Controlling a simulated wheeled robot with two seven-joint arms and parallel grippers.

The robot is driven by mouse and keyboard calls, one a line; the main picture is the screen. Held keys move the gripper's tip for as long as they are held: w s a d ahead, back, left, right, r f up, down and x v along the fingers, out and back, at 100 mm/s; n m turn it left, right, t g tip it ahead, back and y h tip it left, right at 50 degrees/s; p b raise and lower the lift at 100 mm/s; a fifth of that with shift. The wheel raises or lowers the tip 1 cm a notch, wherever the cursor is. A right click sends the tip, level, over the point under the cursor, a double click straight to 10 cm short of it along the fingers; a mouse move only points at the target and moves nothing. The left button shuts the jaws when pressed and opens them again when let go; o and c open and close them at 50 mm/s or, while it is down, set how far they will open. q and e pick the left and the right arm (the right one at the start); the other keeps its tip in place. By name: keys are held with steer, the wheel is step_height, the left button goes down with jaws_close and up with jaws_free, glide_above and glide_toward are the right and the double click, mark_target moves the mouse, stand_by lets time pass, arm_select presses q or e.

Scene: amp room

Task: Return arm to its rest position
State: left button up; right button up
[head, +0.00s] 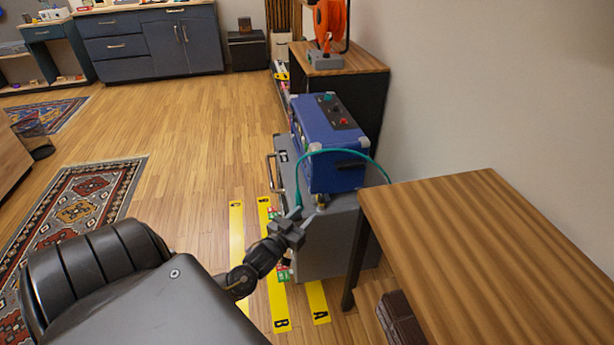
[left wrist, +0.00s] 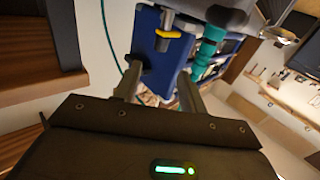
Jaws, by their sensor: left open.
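My left gripper (head: 301,215) is open, low in front of the blue amp (head: 330,160), close to the lower end of a teal cable (head: 299,190). The cable arches across the amp's near side and drops behind the wooden table. In the left wrist view, the two fingers of my left gripper (left wrist: 158,85) stand apart with nothing held between them. Beyond them is the blue amp (left wrist: 150,60), with a teal plug (left wrist: 209,48) and a yellow-and-grey connector (left wrist: 166,36) at it. Whether the fingers touch anything is unclear. My right gripper is not in view.
The amp sits on a grey cabinet (head: 320,240). A wooden table (head: 490,255) is close at the right. Behind the amp, a dark stand (head: 365,90) carries an orange reel (head: 328,22). Yellow floor strips (head: 277,300) lie beside the cabinet. Open wooden floor spreads to the left.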

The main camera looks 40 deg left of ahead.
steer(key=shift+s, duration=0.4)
